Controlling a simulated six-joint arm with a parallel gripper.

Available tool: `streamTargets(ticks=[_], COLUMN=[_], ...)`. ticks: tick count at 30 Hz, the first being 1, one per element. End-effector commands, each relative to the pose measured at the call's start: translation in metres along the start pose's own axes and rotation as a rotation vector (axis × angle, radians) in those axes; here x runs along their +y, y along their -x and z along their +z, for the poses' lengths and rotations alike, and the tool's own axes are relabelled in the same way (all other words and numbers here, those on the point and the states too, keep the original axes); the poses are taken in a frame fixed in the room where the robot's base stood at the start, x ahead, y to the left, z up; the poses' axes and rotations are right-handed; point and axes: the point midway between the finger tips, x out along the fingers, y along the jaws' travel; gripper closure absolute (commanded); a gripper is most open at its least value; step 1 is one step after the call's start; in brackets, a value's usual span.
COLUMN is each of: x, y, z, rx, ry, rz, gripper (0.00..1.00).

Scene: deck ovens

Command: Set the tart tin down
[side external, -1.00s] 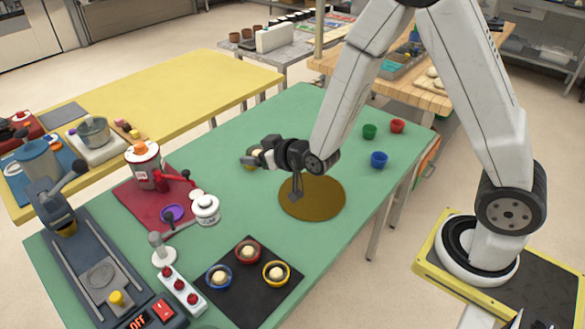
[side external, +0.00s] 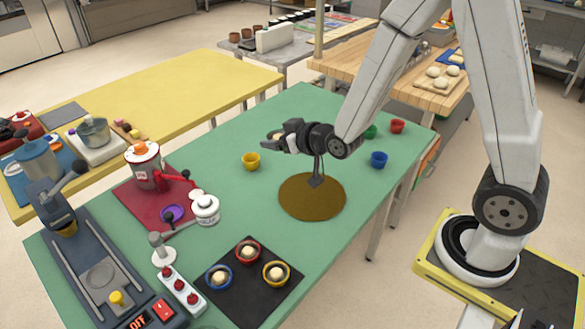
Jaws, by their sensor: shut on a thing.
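My gripper (side external: 279,138) is shut above the green table, left of centre. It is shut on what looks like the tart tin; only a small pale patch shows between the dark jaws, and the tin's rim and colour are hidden. A yellow tin (side external: 251,162) stands upright on the table below and left of my gripper, apart from it. On a black mat (side external: 247,302) at the front stand a blue tin (side external: 219,278), a red tin (side external: 248,252) and a yellow tin (side external: 276,273), each with pale filling.
A round brown disc (side external: 312,202) lies under my wrist. Green (side external: 370,132), red (side external: 397,126) and blue (side external: 379,160) cups stand at the right edge. Green table is clear mid-left.

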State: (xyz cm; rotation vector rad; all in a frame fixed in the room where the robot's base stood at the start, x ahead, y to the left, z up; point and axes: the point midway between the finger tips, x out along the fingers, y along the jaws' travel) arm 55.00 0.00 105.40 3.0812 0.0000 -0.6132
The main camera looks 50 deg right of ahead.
Motion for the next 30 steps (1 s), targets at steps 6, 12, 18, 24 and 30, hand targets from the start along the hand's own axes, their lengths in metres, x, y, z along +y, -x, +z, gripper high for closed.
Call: streamTargets(ticks=[6,12,18,24,30], x=[0.0,0.0,-0.006,-0.031,-0.078], y=[0.008,0.008,0.007,0.004,0.004], z=[0.0,0.0,0.002,0.013,0.034], rx=[0.001,0.0,-0.001,-0.002,-0.003], ry=[0.0,0.0,0.006,0.03,0.077], rz=[0.0,0.0,-0.013,-0.068,-0.174], gripper=[0.76,0.76,0.76,0.76,0.76])
